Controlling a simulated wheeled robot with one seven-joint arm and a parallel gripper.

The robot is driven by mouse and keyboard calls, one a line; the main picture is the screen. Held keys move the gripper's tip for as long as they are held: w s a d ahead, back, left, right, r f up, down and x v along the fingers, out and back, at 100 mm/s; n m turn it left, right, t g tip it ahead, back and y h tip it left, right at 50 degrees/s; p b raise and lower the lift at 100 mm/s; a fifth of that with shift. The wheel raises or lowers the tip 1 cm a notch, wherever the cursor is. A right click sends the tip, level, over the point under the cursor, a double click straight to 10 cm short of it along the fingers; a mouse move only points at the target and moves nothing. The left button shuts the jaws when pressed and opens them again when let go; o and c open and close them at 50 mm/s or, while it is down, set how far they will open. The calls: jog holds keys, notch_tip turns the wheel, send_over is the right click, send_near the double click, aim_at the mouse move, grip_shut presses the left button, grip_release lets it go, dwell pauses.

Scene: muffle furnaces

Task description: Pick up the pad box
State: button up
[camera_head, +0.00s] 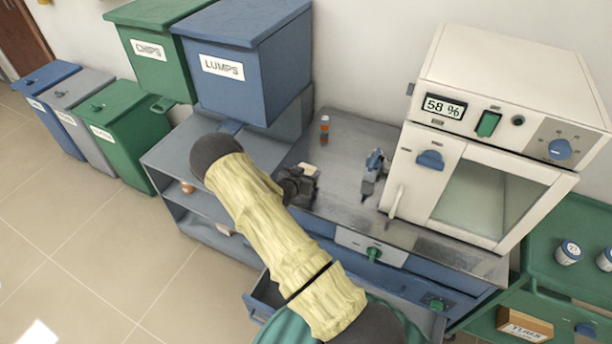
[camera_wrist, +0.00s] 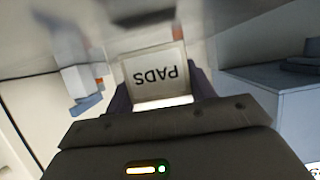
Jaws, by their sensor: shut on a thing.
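The pad box (camera_wrist: 154,75) is a small pale box with "PADS" on its face, upside down in the wrist view. My gripper (camera_wrist: 158,100) is shut on it, with a dark finger on each side. In the head view the pad box (camera_head: 308,169) shows as a small pale shape at the end of my gripper (camera_head: 300,180), above the grey bench top. My arm and gripper hide part of it. I cannot tell whether it touches the bench.
A white furnace (camera_head: 420,160) with a "58 %" display stands on the bench (camera_head: 345,135) at right. A blue clamp-like tool (camera_head: 373,170) and an orange-brown bottle (camera_head: 324,127) stand near. Blue "LUMPS" (camera_head: 240,90) and green "CHIPS" (camera_head: 150,75) bins are at left. A drawer (camera_head: 265,295) is open below.

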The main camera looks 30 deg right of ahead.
aim_at(306, 170)
notch_tip(306, 170, up, 9)
jog(key=shift+f+b, duration=0.1)
jog(key=shift+b, duration=0.65)
